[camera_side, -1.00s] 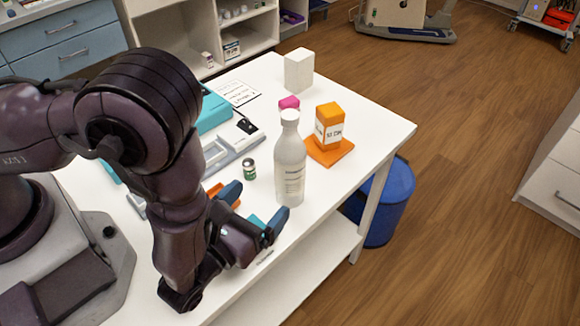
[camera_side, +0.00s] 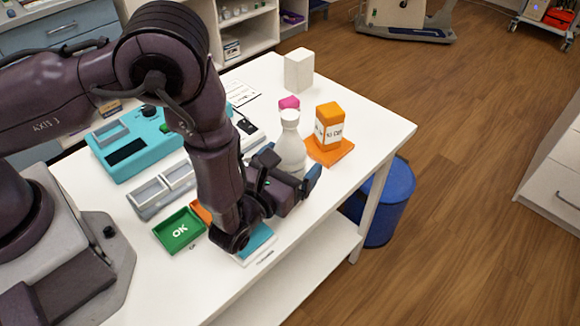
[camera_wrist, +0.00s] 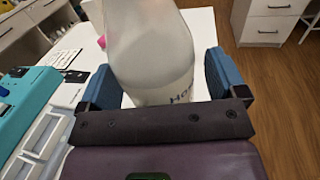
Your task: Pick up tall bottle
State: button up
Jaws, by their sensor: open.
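The tall white bottle (camera_side: 291,146) stands upright on the white table, with its lower part hidden behind my gripper in the side view. In the wrist view the bottle (camera_wrist: 150,50) fills the upper middle, its label partly visible. My gripper (camera_side: 289,168) is open, with blue fingertips on either side of the bottle. In the wrist view the two fingers (camera_wrist: 163,80) flank the bottle, with a narrow gap visible at the right finger; contact at the left finger is unclear.
An orange-and-white box (camera_side: 330,126) on an orange base stands right behind the bottle. A pink block (camera_side: 289,103) and a white box (camera_side: 298,70) are further back. A teal device (camera_side: 135,140), grey trays (camera_side: 162,188) and a green OK tray (camera_side: 180,230) lie left. The table's right edge is close.

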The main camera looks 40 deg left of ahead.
jog(key=c, duration=1.3)
jog(key=shift+o, duration=0.2)
